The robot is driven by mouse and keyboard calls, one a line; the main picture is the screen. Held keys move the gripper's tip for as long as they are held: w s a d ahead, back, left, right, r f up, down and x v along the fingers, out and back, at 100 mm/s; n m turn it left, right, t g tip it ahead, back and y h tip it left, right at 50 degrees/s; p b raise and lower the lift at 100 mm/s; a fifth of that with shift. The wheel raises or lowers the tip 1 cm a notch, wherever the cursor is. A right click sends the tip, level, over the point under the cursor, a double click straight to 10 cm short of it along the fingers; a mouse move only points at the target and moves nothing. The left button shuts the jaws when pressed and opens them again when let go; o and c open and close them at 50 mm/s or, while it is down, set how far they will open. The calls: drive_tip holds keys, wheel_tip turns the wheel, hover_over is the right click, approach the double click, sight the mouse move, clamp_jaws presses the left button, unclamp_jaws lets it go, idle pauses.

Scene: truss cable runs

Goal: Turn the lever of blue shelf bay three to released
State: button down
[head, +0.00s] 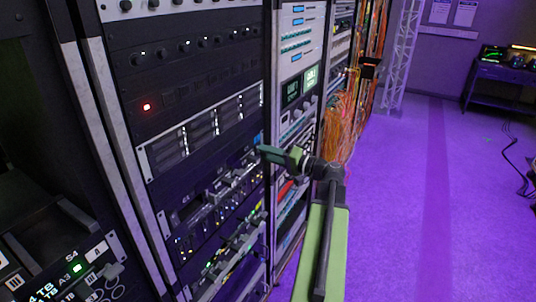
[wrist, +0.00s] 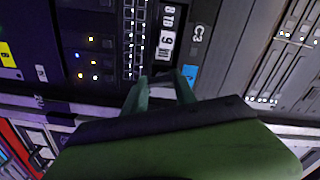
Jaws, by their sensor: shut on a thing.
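My gripper (head: 264,153) reaches from the right to the front of the tall equipment rack. In the wrist view, its two green fingers (wrist: 160,88) are closed on a small grey part, which I take to be the lever (wrist: 161,76), at the lower edge of a dark bay. The fingers hide most of it, and I cannot tell its angle. A label C3 (wrist: 198,33) and white number tiles (wrist: 166,42) are above it. In the head view the lever is hidden behind my gripper.
A bay with labels S4 and A3 and a green light (head: 78,267) is at lower left. A panel with a red light (head: 147,106) is higher up. Orange cables (head: 345,115) hang farther back.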

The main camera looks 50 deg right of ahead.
drive_tip(key=shift+m, duration=2)
drive_tip(key=c, duration=1)
unclamp_jaws()
drive_tip(key=v, duration=1.7)
drive_tip(key=shift+s, duration=0.25)
